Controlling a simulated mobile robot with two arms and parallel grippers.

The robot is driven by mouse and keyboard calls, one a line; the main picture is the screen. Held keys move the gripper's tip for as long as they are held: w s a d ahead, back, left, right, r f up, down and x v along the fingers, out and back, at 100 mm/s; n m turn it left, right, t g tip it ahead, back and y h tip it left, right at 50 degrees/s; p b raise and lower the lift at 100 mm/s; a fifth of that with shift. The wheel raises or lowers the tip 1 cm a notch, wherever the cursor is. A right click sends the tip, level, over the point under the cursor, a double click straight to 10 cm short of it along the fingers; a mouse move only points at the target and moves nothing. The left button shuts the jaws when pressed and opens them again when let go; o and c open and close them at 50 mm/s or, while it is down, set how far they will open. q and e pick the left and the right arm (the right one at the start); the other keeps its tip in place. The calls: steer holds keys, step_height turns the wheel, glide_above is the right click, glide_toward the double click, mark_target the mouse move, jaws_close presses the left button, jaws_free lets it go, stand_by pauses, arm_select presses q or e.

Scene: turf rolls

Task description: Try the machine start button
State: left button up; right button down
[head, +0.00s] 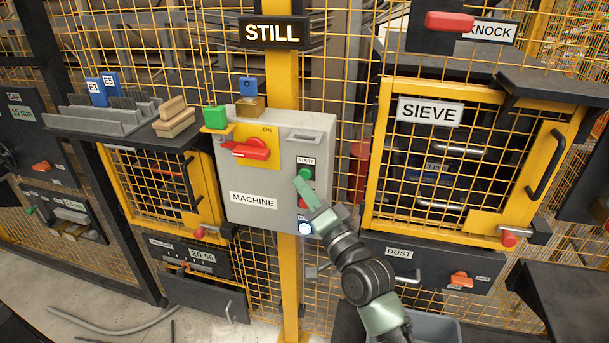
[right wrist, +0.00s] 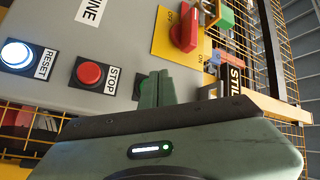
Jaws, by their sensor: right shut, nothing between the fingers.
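The grey machine box (head: 235,178) carries a label reading MACHINE. Its green START button (head: 307,173) shows just above the fingertips of my right gripper (head: 300,183). The gripper is shut and empty, its tips close to that button; I cannot tell whether they touch. In the right wrist view the shut fingers (right wrist: 156,90) hide most of the spot past the STOP label. The red STOP button (right wrist: 89,73) and the lit RESET button (right wrist: 16,54) show clear there. The red switch handle (head: 252,150) sits on a yellow plate. My left gripper is out of view.
A sign reading STILL (head: 271,32) hangs above the box. A SIEVE door (head: 372,165) with yellow frame stands right, a DUST drawer (head: 385,250) below it. A shelf with wooden blocks (head: 174,117) is left. Yellow mesh surrounds the box.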

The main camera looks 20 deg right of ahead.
steer(key=shift+w+d, duration=0.25)
steer(key=shift+w, duration=0.1)
steer(key=shift+w+d, duration=0.2)
steer(key=shift+w, duration=0.15)
stand_by(0.7)
steer(key=shift+s, duration=0.1)
stand_by(0.3)
steer(key=shift+s+a+p, duration=0.45)
steer(key=shift+s+p, duration=0.1)
steer(key=shift+s, duration=0.05)
steer(key=s+a, duration=0.1)
steer(key=s+a+p, duration=0.1)
steer(key=s+p, duration=0.1)
steer(key=s, duration=0.1)
steer(key=shift+s+a, duration=0.1)
steer(key=shift+a, duration=0.3)
